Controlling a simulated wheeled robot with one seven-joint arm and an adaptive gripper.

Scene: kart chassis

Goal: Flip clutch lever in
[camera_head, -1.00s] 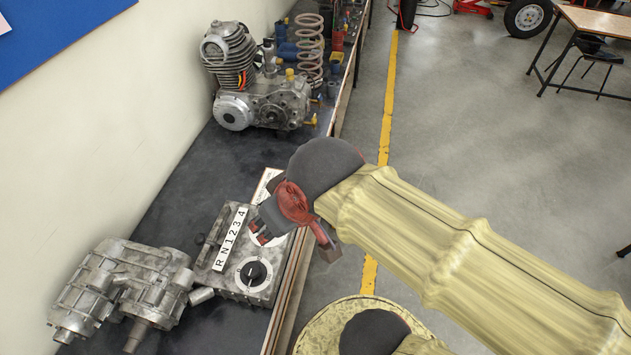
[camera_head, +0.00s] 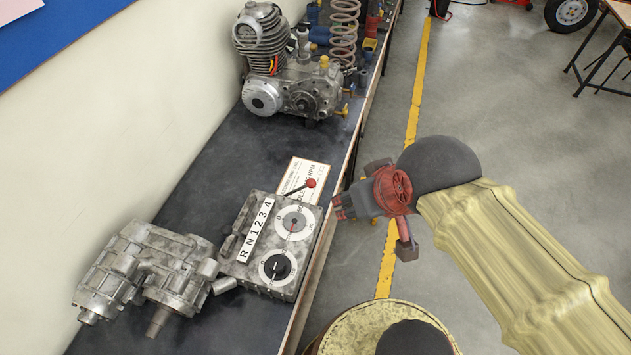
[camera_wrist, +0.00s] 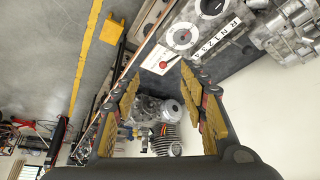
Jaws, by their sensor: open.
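The control box (camera_head: 240,270) lies on the dark bench, with a strip marked R N 1 2 3 4 and two round dials. A thin lever with a red ball knob (camera_head: 311,183) slants up to the right from the box's far end, over a white printed card (camera_head: 297,174). I cannot tell for sure that this is the clutch lever. In the wrist view the red knob (camera_wrist: 163,64) shows between my fingertips, beyond them. My gripper (camera_head: 340,207) is open and empty, right of the box near the bench edge, apart from the lever.
A gearbox (camera_head: 150,265) sits left of the box. An engine (camera_head: 290,85) and a coil spring (camera_head: 344,32) stand farther along the bench. The wooden bench edge (camera_head: 312,275) runs beside the box. The floor right of it is mostly clear.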

